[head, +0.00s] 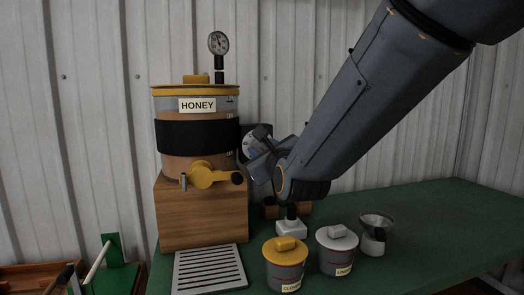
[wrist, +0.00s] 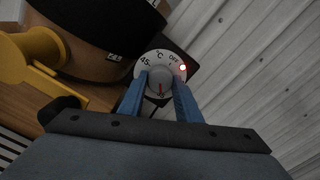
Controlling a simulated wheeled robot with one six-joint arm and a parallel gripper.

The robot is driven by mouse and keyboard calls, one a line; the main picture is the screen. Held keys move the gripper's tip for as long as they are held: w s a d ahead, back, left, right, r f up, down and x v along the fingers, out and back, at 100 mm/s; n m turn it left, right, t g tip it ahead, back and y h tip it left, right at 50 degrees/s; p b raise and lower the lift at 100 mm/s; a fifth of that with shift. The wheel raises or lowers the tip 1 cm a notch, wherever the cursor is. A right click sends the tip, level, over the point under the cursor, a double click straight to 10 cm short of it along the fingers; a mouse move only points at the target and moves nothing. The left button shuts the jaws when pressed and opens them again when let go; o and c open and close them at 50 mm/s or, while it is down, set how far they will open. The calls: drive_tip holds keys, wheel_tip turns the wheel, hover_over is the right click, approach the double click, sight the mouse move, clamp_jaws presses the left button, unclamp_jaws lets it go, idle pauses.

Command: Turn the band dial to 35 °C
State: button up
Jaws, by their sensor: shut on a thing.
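The band dial (wrist: 160,75) is a round pale disc with a grey knob, marked OFF, 45 and °C. A red light (wrist: 183,68) glows on it. The knob's red pointer (wrist: 162,88) points down the wrist picture, towards my gripper; the mark there is too small to read. My gripper (wrist: 159,84) is shut on the knob, one blue finger on each side. In the head view the dial (head: 256,137) is partly hidden behind my gripper (head: 256,160). The black band (head: 190,135) wraps the honey drum (head: 168,165) beside it.
The drum stands on a wooden block (head: 200,218) with a yellow tap (head: 205,175) in front. A slatted grate (head: 208,268), a yellow-lidded jar (head: 286,265), a white-lidded jar (head: 337,250) and a funnel-topped cup (head: 375,235) stand nearby. The green bench (head: 440,215) is clear at right.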

drive_tip(key=o, duration=1.1)
drive_tip(key=shift+c, duration=0.2)
drive_tip(key=shift+s, duration=0.1)
drive_tip(key=v, duration=0.7)
drive_tip(key=shift+s, duration=0.35)
drive_tip(key=shift+d, duration=0.2)
